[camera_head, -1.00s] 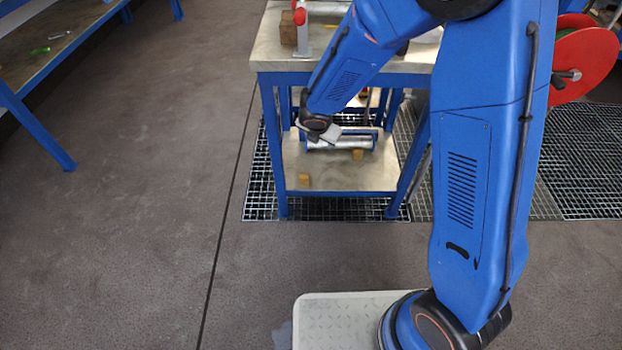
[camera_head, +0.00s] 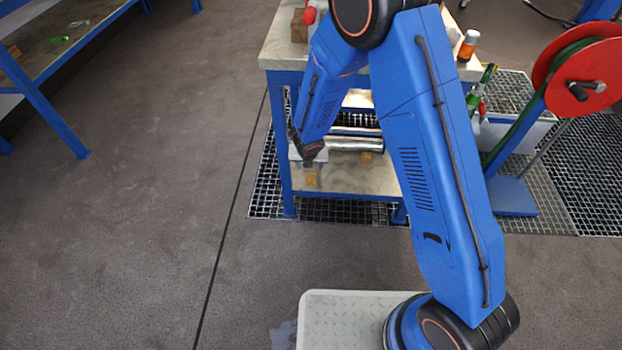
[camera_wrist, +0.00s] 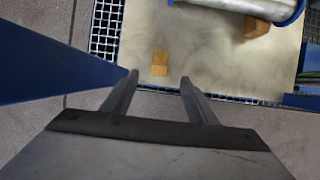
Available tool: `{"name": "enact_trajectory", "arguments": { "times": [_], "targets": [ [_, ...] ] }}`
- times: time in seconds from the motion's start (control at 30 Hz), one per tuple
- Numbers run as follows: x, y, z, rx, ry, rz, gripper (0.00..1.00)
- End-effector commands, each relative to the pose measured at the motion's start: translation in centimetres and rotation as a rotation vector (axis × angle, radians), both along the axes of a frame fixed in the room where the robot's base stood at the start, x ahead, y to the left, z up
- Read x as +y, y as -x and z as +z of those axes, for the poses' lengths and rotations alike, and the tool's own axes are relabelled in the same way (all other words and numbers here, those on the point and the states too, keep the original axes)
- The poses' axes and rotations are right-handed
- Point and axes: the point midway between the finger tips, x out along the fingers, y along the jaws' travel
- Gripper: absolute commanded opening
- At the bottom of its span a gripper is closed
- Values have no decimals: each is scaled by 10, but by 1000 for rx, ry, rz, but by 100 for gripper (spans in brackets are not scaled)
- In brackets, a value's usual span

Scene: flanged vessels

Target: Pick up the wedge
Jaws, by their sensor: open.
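A small wooden block (camera_head: 311,179), which looks like the wedge, lies on the lower shelf (camera_head: 350,183) of the blue-framed table, near its front left. In the wrist view the wooden block (camera_wrist: 160,63) shows just beyond my fingertips, between their lines. My gripper (camera_wrist: 158,78) is open and empty, with its two fingers apart. In the head view the gripper is at the shelf's left side, just above and behind the block, with its fingers hard to make out. Whether the fingers touch the block cannot be told.
A second wooden block (camera_head: 366,157) sits by a shiny metal cylinder (camera_head: 350,140) farther back on the shelf. A blue table leg (camera_wrist: 50,65) is close at left in the wrist view. A red reel (camera_head: 580,75) stands at right.

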Motion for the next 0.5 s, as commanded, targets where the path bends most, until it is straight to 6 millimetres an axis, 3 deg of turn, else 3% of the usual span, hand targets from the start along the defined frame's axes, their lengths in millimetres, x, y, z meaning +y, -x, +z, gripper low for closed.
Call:
{"name": "enact_trajectory", "arguments": {
  "times": [0.3, 0.5],
  "targets": [
    [-1, -17, -44, 2, 1, 0, 53],
    [-1, -26, -62, 1, 1, -1, 53]
  ]
}}
